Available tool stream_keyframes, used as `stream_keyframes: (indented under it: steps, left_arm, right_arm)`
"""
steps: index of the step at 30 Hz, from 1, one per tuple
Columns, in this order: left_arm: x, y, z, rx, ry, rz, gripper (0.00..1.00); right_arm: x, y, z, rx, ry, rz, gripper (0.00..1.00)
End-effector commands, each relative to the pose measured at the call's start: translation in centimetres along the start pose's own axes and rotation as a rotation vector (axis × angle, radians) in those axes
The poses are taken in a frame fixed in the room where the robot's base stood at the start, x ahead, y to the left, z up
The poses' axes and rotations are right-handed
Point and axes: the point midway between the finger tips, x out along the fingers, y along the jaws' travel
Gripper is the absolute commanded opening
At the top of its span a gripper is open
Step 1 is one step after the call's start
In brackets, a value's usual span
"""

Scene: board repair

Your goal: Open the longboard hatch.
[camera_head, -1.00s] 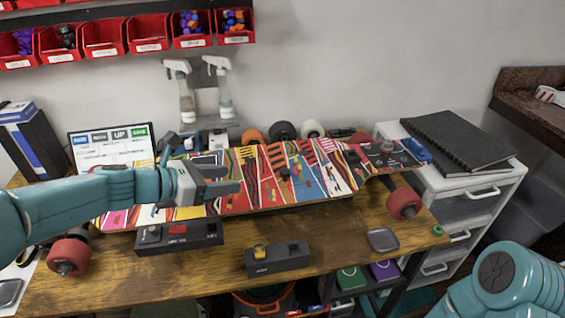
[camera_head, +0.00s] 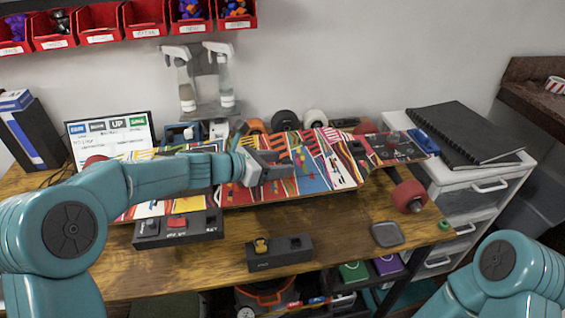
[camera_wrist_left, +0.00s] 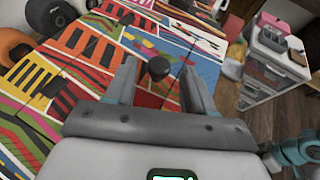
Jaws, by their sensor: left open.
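The longboard (camera_head: 330,172) lies upside of its colourful striped deck across the workbench, with red wheels at its ends. My left gripper (camera_head: 285,167) is over the middle of the deck. In the left wrist view the left gripper (camera_wrist_left: 160,80) is open, and a round dark knob (camera_wrist_left: 158,68) on the deck sits between its two fingers, with gaps on both sides. The knob is hidden by the gripper in the head view. Hatch edges cannot be made out clearly. My right arm shows at the lower right of the head view, without its gripper.
A black box with a red switch (camera_head: 178,228) and a black box with a yellow knob (camera_head: 279,253) stand in front of the board. Spray bottles (camera_head: 224,83) stand behind it. A white drawer unit (camera_head: 475,190) with a black notebook (camera_head: 462,134) is at right.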

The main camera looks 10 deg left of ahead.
Motion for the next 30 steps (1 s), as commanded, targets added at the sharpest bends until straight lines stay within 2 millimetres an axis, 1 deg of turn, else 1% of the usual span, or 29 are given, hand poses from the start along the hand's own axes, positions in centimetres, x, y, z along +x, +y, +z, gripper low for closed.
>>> stream_keyframes:
  steps: [1,3,6,14,15,16,17,18,19,20,26,30]
  left_arm:
    - [0.8,0.0,0.0,0.000,0.000,-0.001,0.54]
    - [1.5,0.1,0.0,0.000,0.000,0.000,0.54]
    - [2.0,0.1,0.1,0.000,-0.001,0.000,0.54]
    - [2.2,0.2,0.1,0.000,-0.001,0.001,0.54]
    - [2.2,0.2,0.1,0.000,-0.001,0.001,0.47]
    - [2.2,0.2,0.1,0.000,-0.001,0.001,0.37]
    - [2.2,0.2,0.1,0.000,-0.001,0.001,0.28]
    - [2.2,0.2,0.1,0.000,-0.001,0.001,0.15]
    - [2.2,0.2,0.1,0.000,0.000,0.000,0.05]
    - [2.2,0.2,0.1,0.000,0.000,0.000,0.00]
    - [2.1,0.2,0.2,-0.004,0.001,-0.001,0.00]
    - [1.9,0.3,0.8,-0.022,0.010,-0.008,0.00]
  right_arm:
    - [0.0,0.0,0.0,0.000,0.000,0.000,0.43]
    - [0.0,0.0,0.0,0.000,0.000,0.000,0.43]
    - [0.0,0.0,0.0,0.000,0.000,0.000,0.43]
    - [0.0,0.0,0.0,0.000,0.000,0.000,0.43]
    - [0.0,0.0,0.0,0.000,0.000,0.000,0.43]
    - [0.0,0.0,0.0,0.000,0.000,0.000,0.43]
    - [0.0,0.0,0.0,0.000,0.000,0.000,0.43]
    - [0.0,0.0,0.0,0.000,0.000,0.000,0.43]
    - [0.0,0.0,0.0,0.000,0.000,0.000,0.43]
    - [0.0,0.0,0.0,0.000,0.000,0.000,0.43]
    - [-0.4,-0.1,0.0,0.000,0.000,0.000,0.43]
    - [-1.8,-0.7,0.0,0.000,0.000,0.000,0.43]
